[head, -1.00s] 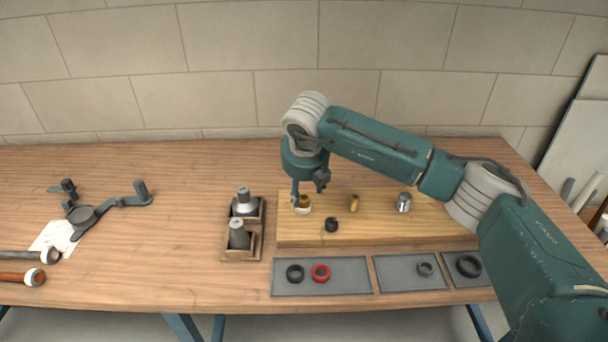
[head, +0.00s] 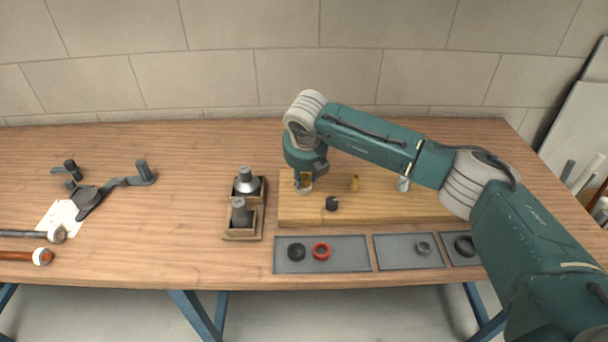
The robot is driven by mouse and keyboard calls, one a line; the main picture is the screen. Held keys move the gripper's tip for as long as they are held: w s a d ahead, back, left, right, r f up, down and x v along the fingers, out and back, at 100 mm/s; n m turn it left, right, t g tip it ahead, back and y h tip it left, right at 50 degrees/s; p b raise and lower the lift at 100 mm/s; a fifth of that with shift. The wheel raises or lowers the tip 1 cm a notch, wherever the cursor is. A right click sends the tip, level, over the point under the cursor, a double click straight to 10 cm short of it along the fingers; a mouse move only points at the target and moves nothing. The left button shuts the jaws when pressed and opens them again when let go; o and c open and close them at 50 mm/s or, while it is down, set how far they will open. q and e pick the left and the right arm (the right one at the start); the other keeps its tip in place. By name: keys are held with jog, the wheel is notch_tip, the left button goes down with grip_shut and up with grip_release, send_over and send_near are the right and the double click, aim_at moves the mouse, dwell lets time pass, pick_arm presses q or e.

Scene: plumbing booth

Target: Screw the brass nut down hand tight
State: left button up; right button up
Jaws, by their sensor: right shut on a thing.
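The brass nut (head: 306,178) is at the left end of the wooden board, mostly hidden by my right gripper. My right gripper (head: 304,185) points down there, with its fingers closed around the nut. A pale ring-like part (head: 305,190) shows just below the fingers. How the nut sits on its thread cannot be seen at this size. My left gripper is out of view.
The wooden board (head: 380,212) also bears a brass stub (head: 355,183), a black fitting (head: 331,203) and a chrome fitting (head: 403,184). Grey trays with a black ring (head: 296,252), a red ring (head: 321,251) and other rings lie in front. A wooden holder (head: 242,235) stands left.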

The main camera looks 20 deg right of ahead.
jog(key=shift+w+m+h+b, duration=0.15)
jog(key=shift+m+h+b, duration=0.5)
jog(key=shift+m, duration=0.65)
jog(key=shift+w+a+m+g+h+b, duration=0.1)
jog(key=shift+m+g+h+b, duration=0.35)
jog(key=shift+m+b, duration=0.9)
jog(key=shift+m+p, duration=0.3)
jog(key=shift+m, duration=0.25)
jog(key=shift+f, duration=0.1)
jog(key=shift+w+a+m+g+h+b, duration=0.25)
jog(key=shift+m+g+b, duration=0.35)
jog(key=shift+m, duration=0.8)
jog(key=shift+d+m+g+h+b, duration=0.1)
jog(key=shift+m+g+h+b, duration=0.25)
jog(key=shift+m+b, duration=0.75)
jog(key=shift+m+p, duration=0.3)
jog(key=shift+p, duration=0.05)
jog(key=o, duration=1.2)
jog(key=shift+o, duration=0.4)
